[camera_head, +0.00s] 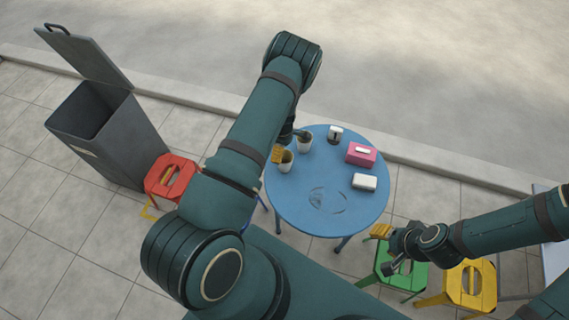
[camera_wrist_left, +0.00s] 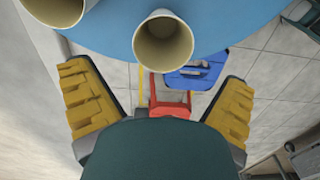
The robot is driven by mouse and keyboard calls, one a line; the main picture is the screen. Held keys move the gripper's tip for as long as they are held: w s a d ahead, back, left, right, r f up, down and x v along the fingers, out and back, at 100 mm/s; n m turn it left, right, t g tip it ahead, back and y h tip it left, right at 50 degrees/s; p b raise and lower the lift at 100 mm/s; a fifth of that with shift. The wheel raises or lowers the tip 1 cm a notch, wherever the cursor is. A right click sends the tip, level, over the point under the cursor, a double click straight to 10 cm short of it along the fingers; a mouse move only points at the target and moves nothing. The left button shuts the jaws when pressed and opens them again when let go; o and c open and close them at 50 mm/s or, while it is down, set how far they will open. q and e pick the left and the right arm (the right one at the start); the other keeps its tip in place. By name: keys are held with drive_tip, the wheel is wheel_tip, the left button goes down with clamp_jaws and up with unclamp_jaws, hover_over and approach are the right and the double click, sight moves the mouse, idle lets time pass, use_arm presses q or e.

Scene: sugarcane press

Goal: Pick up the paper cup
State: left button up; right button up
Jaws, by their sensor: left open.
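A pale paper cup (camera_head: 286,162) stands on the blue round table (camera_head: 300,205) near its left edge. A second, similar cup (camera_head: 305,144) stands just behind it. My left gripper (camera_head: 289,147) is over the table's left edge, partly hidden by its own arm. In the left wrist view its yellow-padded fingers (camera_wrist_left: 157,78) are wide apart and empty. One cup (camera_wrist_left: 163,42) lies ahead, centred between them, its open mouth facing the camera. The other cup (camera_wrist_left: 52,8) is cut off at the top left. My right gripper (camera_head: 390,250) is away from the cups, beyond the table's front right.
A pink tissue box (camera_head: 361,155), a white box (camera_head: 364,181) and a small dark-and-white container (camera_head: 335,134) stand on the table. Red (camera_head: 168,178), green (camera_head: 400,276) and yellow (camera_head: 468,284) stools surround it. A grey open-lidded bin (camera_head: 110,135) stands left. The table's front is mostly clear.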

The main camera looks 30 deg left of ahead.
sight(285, 158)
use_arm(q)
drive_tip(key=shift+d+f+b, duration=0.25)
drive_tip(key=shift+f, duration=1.3)
drive_tip(key=shift+d+f+b, duration=0.2)
drive_tip(key=shift+f+b, duration=0.05)
drive_tip(key=shift+f, duration=1.3)
drive_tip(key=c, duration=0.8)
drive_tip(key=shift+c, duration=0.2)
